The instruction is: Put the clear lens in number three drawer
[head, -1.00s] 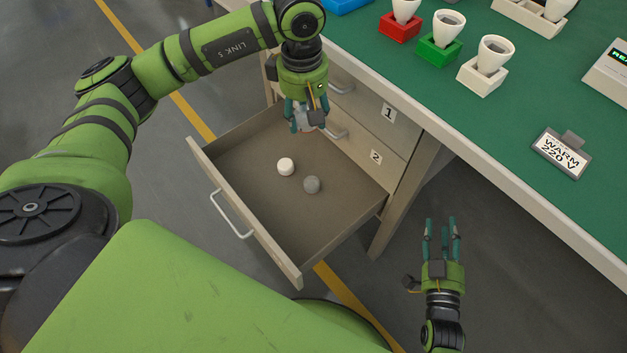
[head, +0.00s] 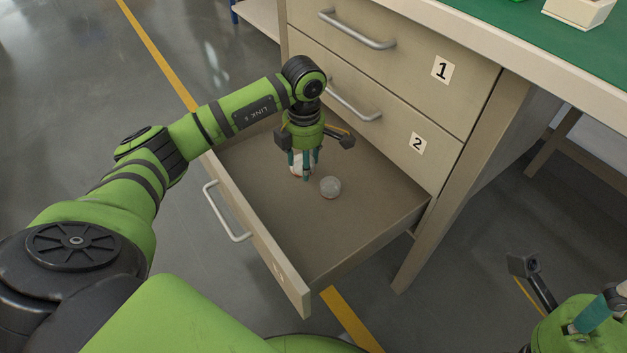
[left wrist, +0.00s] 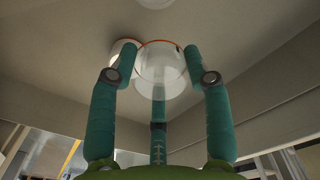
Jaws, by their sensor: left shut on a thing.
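My left gripper (head: 304,172) points down inside the open lowest drawer (head: 370,225), low over its floor. It is shut on the clear lens (left wrist: 160,62), a see-through dome with an orange rim, held between the teal fingers in the left wrist view. In the head view the fingers mostly hide it. A white dome (left wrist: 122,52) lies just behind it in the wrist view. A grey dome (head: 330,187) lies on the drawer floor, right of the gripper. My right gripper (head: 600,312) is partly in view at the lower right; its opening is unclear.
Shut drawers labelled 1 (head: 442,69) and 2 (head: 418,143) stand above the open drawer, with protruding handles. The green-topped bench (head: 500,15) overhangs at the upper right. The right part of the drawer floor is clear.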

